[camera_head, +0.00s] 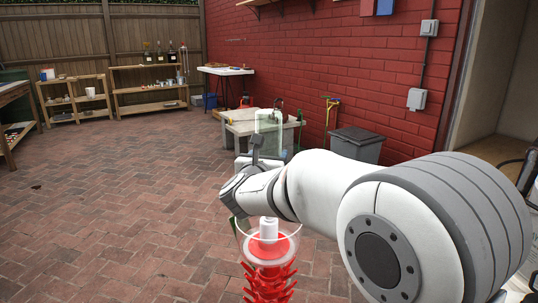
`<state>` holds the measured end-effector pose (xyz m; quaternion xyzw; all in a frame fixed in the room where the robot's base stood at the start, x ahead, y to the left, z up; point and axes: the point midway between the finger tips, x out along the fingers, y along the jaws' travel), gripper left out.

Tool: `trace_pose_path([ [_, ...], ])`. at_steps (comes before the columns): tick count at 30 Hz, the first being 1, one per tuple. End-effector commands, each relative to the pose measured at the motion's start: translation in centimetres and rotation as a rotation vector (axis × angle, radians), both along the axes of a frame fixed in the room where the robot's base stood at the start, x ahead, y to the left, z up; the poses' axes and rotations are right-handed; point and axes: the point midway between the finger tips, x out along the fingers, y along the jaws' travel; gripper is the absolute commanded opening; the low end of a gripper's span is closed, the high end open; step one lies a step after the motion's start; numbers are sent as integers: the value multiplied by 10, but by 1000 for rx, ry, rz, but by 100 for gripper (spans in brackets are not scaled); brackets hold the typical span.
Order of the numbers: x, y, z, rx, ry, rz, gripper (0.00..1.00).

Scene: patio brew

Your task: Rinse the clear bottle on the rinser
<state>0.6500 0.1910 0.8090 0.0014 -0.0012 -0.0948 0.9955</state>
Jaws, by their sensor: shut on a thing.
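The clear bottle (268,128) is a pale, see-through upright shape above my wrist. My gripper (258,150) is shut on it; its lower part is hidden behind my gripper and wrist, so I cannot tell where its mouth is. The rinser (268,230) has a white centre in a clear bowl on top of a red bottle tree (270,285), below my wrist in the picture. The bottle shows higher in the picture than the rinser. I see no contact between them, but my arm hides part of the gap.
A low pale table (240,127) stands behind the bottle, beside a grey lidded bin (357,146) at the red wall. Wooden shelves (150,92) with bottles stand at the back fence. The brick floor (120,190) at left is clear.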

Motion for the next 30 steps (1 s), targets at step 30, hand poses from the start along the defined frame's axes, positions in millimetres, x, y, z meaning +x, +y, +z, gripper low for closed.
trace_pose_path([
  [30, 0, -1, -27, 0, -2, -1, 27],
])
